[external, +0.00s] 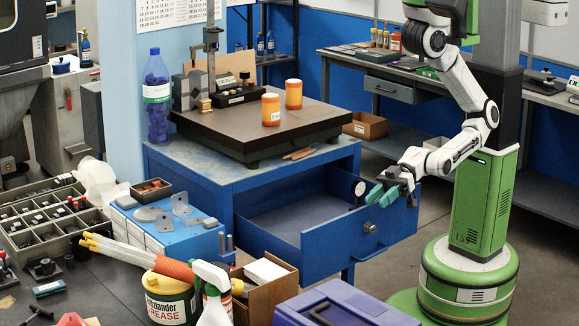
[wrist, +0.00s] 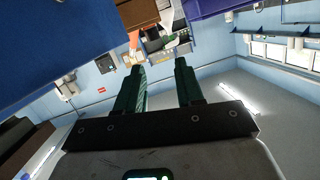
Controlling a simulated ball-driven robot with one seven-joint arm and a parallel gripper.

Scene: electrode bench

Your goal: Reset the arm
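My white and green arm reaches down and left from its green base in the external view. My gripper (external: 382,197) has teal fingers and is beside the front right edge of the open blue drawer (external: 338,244). In the wrist view my gripper (wrist: 160,65) shows two dark green fingers apart with nothing between them. Whether the gripper touches the drawer cannot be told.
A dark plate (external: 250,125) on the bench holds two orange bottles (external: 271,110). A blue toolbox (external: 340,305) and a cardboard box (external: 262,285) are in front.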

